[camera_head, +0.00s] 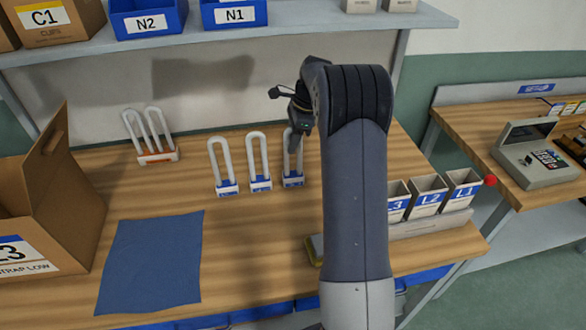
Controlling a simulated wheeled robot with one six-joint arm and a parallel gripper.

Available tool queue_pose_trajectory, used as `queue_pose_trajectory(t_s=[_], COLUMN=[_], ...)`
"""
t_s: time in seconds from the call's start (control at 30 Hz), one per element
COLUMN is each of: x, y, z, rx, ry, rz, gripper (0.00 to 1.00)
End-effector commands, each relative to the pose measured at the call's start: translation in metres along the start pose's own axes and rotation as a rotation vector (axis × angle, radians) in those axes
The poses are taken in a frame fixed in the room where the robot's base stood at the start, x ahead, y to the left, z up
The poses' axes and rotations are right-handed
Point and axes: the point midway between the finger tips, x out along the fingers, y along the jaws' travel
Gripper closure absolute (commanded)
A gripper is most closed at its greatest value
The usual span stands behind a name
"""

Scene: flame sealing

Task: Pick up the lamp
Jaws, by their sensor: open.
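Several white U-shaped tube lamps stand upright on the wooden table. Three with blue-and-white bases stand in a row: the left lamp (222,168), the middle lamp (259,163) and the right lamp (293,178). Farther back left, a pair of white tubes (148,137) stands on an orange-and-white base. My gripper (300,128) is open and points down at the top of the right lamp, overlapping it in the picture. It hides the upper part of that lamp. I cannot tell whether the fingers are around the tube or in front of it.
A blue mat (152,262) lies front left, beside an open cardboard box (72,200). Labelled bins (428,195) stand at the right edge, partly behind my arm. A shelf (290,25) with blue bins runs above the back. The table between mat and lamps is clear.

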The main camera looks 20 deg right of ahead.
Motion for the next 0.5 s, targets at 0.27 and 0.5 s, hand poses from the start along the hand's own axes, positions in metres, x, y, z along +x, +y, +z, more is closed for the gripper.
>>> queue_pose_trajectory(t_s=[0.27,0.5], x=[0.0048,0.0045], y=[-0.0003,-0.0002], z=[0.0000,0.0000], rx=[0.000,0.000], ry=[0.000,0.000], rz=[-0.002,-0.002], gripper=[0.58,0.76])
